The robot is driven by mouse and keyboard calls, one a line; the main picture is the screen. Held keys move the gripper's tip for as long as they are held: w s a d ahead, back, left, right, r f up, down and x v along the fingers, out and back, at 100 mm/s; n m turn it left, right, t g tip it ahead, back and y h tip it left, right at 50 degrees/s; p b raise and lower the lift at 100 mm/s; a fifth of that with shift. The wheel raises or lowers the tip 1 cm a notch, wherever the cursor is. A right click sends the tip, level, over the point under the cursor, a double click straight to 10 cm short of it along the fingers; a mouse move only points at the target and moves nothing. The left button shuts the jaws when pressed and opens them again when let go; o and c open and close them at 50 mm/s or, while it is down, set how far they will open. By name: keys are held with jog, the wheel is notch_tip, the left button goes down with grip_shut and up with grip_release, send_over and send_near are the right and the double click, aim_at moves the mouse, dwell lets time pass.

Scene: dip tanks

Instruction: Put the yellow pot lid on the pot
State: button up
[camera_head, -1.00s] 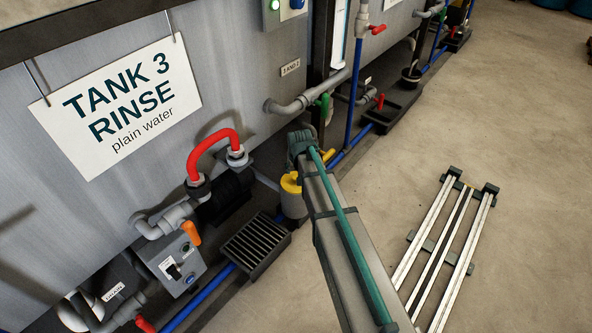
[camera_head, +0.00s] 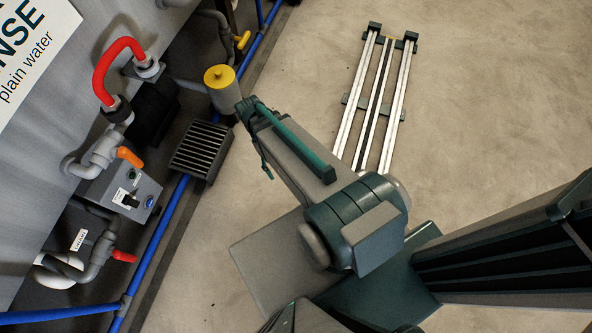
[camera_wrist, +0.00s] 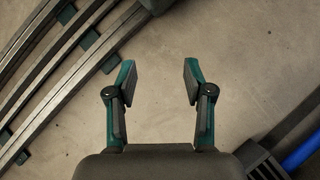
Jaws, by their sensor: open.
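The yellow lid (camera_head: 219,76), a round disc with a small knob, rests on top of the grey cylindrical pot (camera_head: 227,101) beside the tank. I cannot tell whether it is fully seated. My gripper (camera_wrist: 160,78) is open and empty in the wrist view, with bare concrete floor between its fingers. Lid and pot do not show in the wrist view. In the head view my arm ends just right of and below the pot, apart from the lid; the fingers are hard to make out there.
A slatted black drain box (camera_head: 201,149) and blue pipe (camera_head: 166,228) run along the tank side. A red bent pipe (camera_head: 111,64) and grey control box (camera_head: 120,190) stand left of the pot. White-and-black floor rails (camera_head: 372,95) lie at the upper right. Floor between is clear.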

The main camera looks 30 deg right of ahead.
jog(key=s+r+g, duration=0.2)
jog(key=s+g, duration=0.2)
jog(key=s, duration=0.8)
jog(key=shift+r, duration=0.35)
notch_tip(320, 180, up, 16)
jog(key=s+t+p, duration=0.2)
jog(key=t+p, duration=0.3)
jog(key=p, duration=2.8)
jog(key=shift+s+a, duration=0.15)
jog(key=shift+s, duration=0.1)
jog(key=shift+c, duration=0.4)
